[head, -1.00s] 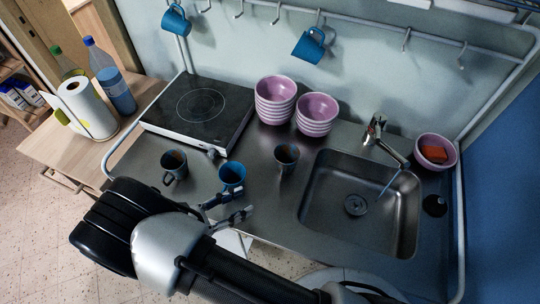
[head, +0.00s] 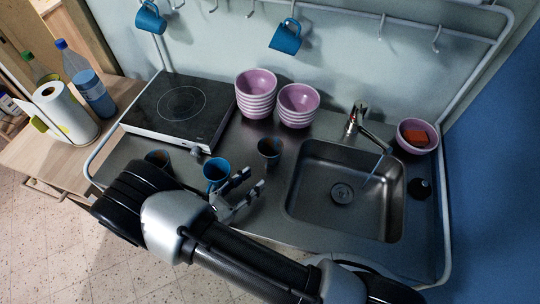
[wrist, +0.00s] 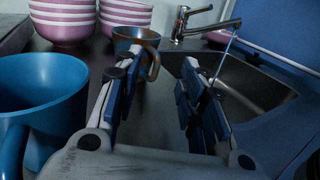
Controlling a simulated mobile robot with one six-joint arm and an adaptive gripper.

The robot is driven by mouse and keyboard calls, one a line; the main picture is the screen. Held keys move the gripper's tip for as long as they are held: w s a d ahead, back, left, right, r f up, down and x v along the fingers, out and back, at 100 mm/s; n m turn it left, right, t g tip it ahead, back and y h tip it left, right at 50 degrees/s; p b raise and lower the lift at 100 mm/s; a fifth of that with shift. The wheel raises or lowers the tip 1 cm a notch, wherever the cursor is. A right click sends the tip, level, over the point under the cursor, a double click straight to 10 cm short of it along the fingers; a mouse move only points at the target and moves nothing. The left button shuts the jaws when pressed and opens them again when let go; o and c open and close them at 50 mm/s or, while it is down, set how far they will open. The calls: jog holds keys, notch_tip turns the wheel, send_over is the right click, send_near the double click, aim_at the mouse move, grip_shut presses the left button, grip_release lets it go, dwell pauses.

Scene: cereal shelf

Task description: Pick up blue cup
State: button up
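A blue cup (head: 216,172) stands upright on the steel counter, left of the sink. It looms large at the left edge of the wrist view (wrist: 45,95). My gripper (head: 252,182) is open and empty, low over the counter just right of the blue cup. In the wrist view the cup lies outside my spread fingers (wrist: 155,85), beside the left one. Two more blue cups hang from the rail hooks, one at the left (head: 151,18) and one near the middle (head: 286,38).
A dark cup (head: 269,149) stands beyond my fingers. Another dark cup (head: 158,158) is partly hidden behind my arm. Stacks of pink bowls (head: 256,96) stand behind. The hob (head: 182,108) is at left, the sink (head: 345,190) at right.

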aim_at(269, 158)
jog(key=x, duration=0.5)
jog(key=shift+w+b, duration=0.3)
jog(key=shift+a, duration=0.1)
jog(key=shift+c, duration=0.6)
grip_shut()
